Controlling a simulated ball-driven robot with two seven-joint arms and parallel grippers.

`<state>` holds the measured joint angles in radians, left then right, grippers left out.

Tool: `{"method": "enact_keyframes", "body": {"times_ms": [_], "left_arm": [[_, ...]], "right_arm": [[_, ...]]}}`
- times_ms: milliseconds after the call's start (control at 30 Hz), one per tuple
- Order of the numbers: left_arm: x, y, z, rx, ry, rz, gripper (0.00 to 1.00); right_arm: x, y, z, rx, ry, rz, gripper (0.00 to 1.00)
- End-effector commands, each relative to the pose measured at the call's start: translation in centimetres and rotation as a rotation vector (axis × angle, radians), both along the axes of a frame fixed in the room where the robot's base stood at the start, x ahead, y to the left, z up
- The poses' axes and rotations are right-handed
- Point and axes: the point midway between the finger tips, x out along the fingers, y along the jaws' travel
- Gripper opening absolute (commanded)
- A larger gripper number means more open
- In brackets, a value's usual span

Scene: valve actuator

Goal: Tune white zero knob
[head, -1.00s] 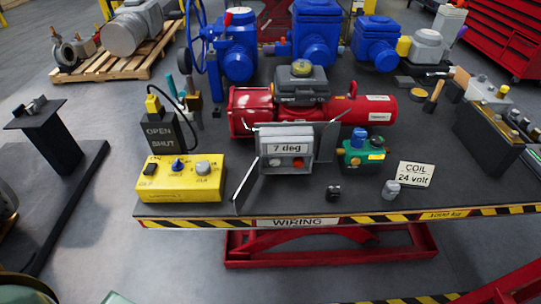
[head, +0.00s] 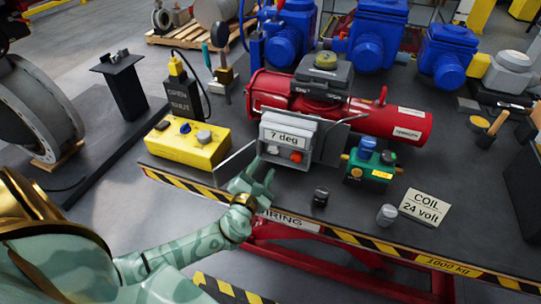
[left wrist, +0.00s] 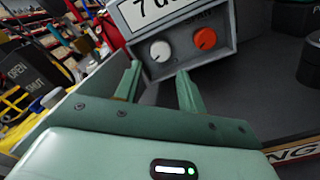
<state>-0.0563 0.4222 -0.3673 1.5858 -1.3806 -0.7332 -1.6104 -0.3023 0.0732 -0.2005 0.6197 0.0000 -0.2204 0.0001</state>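The white zero knob (head: 272,149) sits on the front of a grey control box (head: 287,135) labelled "7 deg", left of an orange-red knob (head: 296,157). My left gripper (head: 261,169) is just in front of and below the white knob. Its fingers (left wrist: 160,70) are open and empty, apart from each other, with the white knob beyond the gap between them. My right gripper is not in view.
Open cover flaps (head: 238,163) flank the box. A yellow box (head: 190,145) with knobs stands left, a green and blue valve (head: 370,162) right, a red actuator (head: 350,112) behind. A small black part (head: 320,197) and a grey cylinder (head: 386,214) stand near the table's striped front edge.

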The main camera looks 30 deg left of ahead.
Motion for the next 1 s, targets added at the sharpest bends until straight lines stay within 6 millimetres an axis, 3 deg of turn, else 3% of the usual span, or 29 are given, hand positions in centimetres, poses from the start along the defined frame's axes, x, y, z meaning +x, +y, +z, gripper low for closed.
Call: {"method": "enact_keyframes", "body": {"times_ms": [100,300,700,833,1000], "left_arm": [[2.8,0.6,-0.1,-0.003,-0.002,0.002,0.40],[5.7,1.4,-0.2,-0.001,0.001,0.002,0.40],[6.6,1.6,-0.1,-0.003,0.001,0.000,0.40],[6.6,1.6,-0.1,-0.003,0.001,0.000,0.08],[6.6,1.6,-0.1,-0.005,0.001,0.000,0.08]], "right_arm": [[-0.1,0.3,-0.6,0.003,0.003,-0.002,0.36],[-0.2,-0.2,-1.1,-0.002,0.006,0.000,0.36],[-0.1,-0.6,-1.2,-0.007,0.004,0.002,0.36],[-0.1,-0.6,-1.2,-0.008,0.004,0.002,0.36],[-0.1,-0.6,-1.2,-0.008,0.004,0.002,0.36]]}}
